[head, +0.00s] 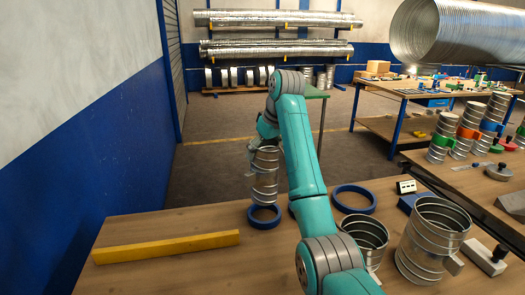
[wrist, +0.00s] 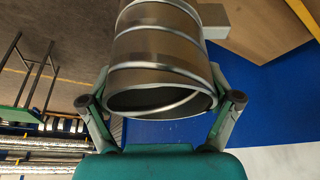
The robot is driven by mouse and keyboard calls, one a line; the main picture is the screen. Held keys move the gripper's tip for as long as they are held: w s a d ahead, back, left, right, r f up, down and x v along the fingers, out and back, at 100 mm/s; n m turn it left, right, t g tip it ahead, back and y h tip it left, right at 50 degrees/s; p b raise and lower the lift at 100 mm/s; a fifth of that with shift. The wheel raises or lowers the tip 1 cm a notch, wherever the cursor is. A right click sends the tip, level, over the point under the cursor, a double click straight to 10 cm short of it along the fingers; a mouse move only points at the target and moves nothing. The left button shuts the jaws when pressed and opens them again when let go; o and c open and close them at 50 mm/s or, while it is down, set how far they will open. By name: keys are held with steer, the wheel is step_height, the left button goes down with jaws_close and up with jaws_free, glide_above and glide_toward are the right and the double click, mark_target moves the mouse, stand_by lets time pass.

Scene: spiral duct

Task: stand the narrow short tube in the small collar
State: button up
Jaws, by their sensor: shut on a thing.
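The narrow short tube (head: 265,180) is a ribbed silver metal tube, upright over the bench. My gripper (head: 263,145) is at its top end and shut on it. In the wrist view, the tube (wrist: 160,58) sits between the two fingers of my gripper (wrist: 163,98), its open rim facing the palm. The small collar (head: 264,222) is a blue ring on the bench, directly below the tube. The tube's lower end overlaps the collar's back rim in the head view. I cannot tell whether it is inside or just above it.
A larger blue ring (head: 354,208) lies to the right, with another blue ring partly hidden behind my arm. Two wider metal tubes (head: 365,238) (head: 432,240) stand at the bench's right. A yellow bar (head: 166,247) lies at the left. Bare wood lies between bar and collar.

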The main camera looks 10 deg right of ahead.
step_height(320, 180, down, 8)
steer(key=shift+f, duration=0.25)
stand_by(1.5)
steer(key=o, duration=1.6)
steer(key=shift+c, duration=0.2)
step_height(320, 180, up, 8)
steer(key=shift+r, duration=0.3)
